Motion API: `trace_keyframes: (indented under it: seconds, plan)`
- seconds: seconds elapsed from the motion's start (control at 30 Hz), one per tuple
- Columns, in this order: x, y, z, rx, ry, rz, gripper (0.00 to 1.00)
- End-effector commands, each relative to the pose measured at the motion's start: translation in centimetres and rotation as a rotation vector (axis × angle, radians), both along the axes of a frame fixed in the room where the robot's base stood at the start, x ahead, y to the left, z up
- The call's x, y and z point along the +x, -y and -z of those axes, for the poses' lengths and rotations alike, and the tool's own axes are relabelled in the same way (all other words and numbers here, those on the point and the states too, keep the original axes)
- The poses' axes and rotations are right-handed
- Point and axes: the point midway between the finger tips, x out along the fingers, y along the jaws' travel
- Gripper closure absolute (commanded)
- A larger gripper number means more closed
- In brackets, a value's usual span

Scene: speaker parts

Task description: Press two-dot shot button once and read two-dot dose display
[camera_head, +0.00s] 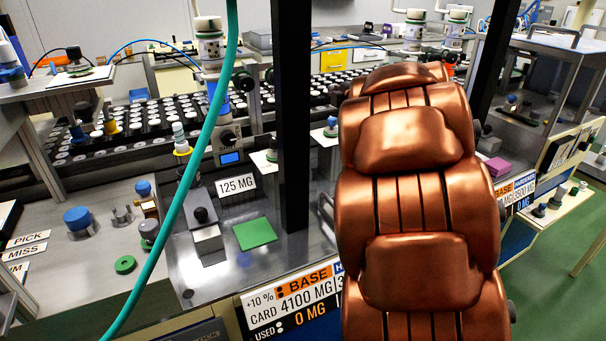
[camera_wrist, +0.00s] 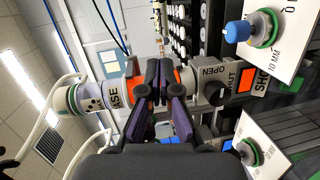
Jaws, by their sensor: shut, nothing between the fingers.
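My gripper (camera_wrist: 166,72) is shut and empty in the wrist view, with a white and dark dispenser column marked BASE (camera_wrist: 112,94) beyond it. Right of the fingers is a dark round knob (camera_wrist: 215,88) by an OPEN/SHUT plate, with SHOT lettering beside it. A blue knob with a green ring (camera_wrist: 238,31) is at the upper right. In the head view, a dispenser column (camera_head: 209,50) at left centre carries a small lit blue display (camera_head: 230,157); its digits are too small to read. I cannot tell which button carries two dots. My gripper is hidden in the head view.
My copper arm covers the right centre of the head view. A black post (camera_head: 293,110) stands left of it. A teal hose (camera_head: 186,180) crosses the left. A green pad (camera_head: 254,233) lies on the metal bench, above the BASE 4100 MG sign (camera_head: 305,302).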

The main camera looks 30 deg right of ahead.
Motion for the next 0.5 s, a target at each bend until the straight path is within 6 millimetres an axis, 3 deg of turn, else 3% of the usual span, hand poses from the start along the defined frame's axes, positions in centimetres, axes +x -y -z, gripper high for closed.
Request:
trace_keyframes:
  seconds: [0.23,0.5]
  plan:
    - [0.9,-2.0,5.8,-0.178,-0.02,-0.377,1.0]
    - [-3.1,-5.2,12.6,-0.227,-0.027,-0.77,1.0]
